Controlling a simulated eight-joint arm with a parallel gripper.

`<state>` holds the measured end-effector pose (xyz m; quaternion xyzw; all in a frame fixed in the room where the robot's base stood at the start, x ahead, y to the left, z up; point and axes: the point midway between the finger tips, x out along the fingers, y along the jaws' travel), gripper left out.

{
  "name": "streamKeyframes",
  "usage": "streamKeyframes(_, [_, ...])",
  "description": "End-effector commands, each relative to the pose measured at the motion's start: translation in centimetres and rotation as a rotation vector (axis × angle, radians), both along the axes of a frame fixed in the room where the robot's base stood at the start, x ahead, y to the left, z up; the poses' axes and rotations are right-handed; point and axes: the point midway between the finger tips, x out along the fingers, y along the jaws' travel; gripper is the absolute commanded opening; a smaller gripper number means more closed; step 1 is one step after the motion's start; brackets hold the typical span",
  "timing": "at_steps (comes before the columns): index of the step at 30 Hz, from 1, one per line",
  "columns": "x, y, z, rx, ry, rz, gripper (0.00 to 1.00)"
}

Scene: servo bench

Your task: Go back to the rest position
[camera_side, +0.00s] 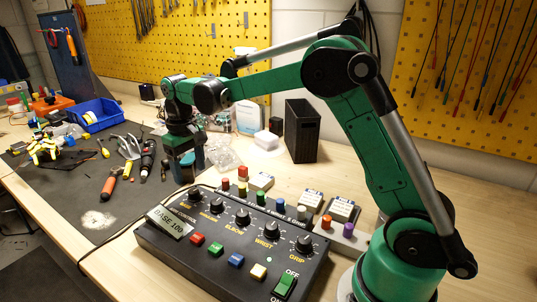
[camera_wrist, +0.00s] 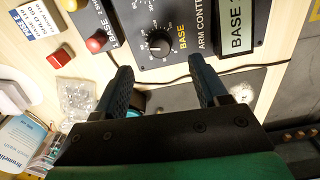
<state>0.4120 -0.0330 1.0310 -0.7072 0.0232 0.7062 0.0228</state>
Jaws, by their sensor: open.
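My gripper (camera_side: 184,165) hangs from my green arm, pointing down over the bench, behind the left end of the black control box (camera_side: 190,258). In the wrist view the two dark fingers of my gripper (camera_wrist: 163,84) stand apart with nothing held between them. The control box (camera_wrist: 195,62) shows beyond the fingertips, with its BASE knob (camera_wrist: 160,45) and a display (camera_wrist: 237,28). In the side view the box carries several knobs, coloured buttons and a green switch (camera_side: 286,284). The fingertips are partly hard to make out in the side view.
A screwdriver (camera_side: 110,183) and other tools lie on the dark mat (camera_side: 60,190) to the left. A blue tray (camera_side: 97,113) stands farther back.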

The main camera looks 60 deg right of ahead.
Motion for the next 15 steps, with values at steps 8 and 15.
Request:
streamKeyframes(8, [-0.6, 0.2, 0.8, -0.002, -0.027, 0.003, 0.66])
streamKeyframes(15, [-4.7, 1.4, 4.4, -0.013, -0.195, 0.022, 0.66])
